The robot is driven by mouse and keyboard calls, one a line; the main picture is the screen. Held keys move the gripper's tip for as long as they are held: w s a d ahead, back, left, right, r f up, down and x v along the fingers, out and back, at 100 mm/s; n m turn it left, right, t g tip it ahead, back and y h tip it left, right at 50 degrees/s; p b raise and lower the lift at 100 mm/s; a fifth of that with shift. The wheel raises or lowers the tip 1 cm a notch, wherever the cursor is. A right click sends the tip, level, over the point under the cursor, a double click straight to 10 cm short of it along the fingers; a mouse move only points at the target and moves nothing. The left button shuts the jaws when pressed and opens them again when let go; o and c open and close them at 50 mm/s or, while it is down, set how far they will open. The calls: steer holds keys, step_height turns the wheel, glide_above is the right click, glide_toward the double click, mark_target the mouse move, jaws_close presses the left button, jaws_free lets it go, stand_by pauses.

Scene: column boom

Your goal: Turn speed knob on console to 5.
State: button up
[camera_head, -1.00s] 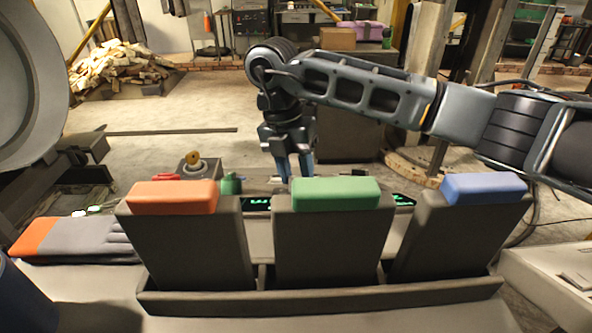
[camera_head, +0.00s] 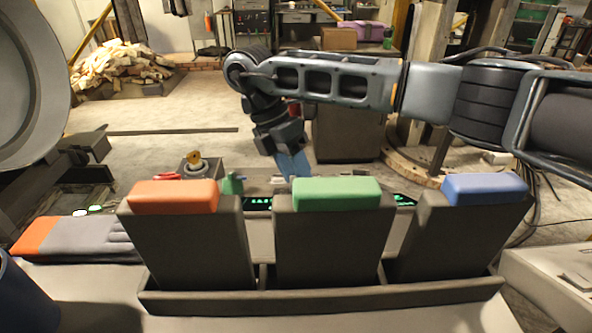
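The console (camera_head: 258,182) stands behind a row of grey holders, with green lit displays (camera_head: 257,203) partly showing between them. I cannot make out the speed knob; the green-topped holder covers much of the console's middle. A yellow-topped knob or button (camera_head: 194,158) stands on a small box at the console's left. My gripper (camera_head: 294,174) points down and tilts, its blue fingers just behind the green-topped holder. The fingertips are partly hidden, and I cannot tell whether they are apart or touch anything.
Three grey holders with orange (camera_head: 173,196), green (camera_head: 336,193) and blue (camera_head: 484,188) tops stand in a tray (camera_head: 320,298) in front of the console. A small green object (camera_head: 231,183) stands near the gripper.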

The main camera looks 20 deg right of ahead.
steer(key=shift+m, duration=0.4)
steer(key=o, duration=1)
steer(key=shift+o, duration=0.2)
steer(key=b+v, duration=0.1)
steer(key=v, duration=0.6)
steer(key=shift+w+a+r, duration=0.15)
steer(key=shift+w+r, duration=0.1)
steer(key=shift+r, duration=0.05)
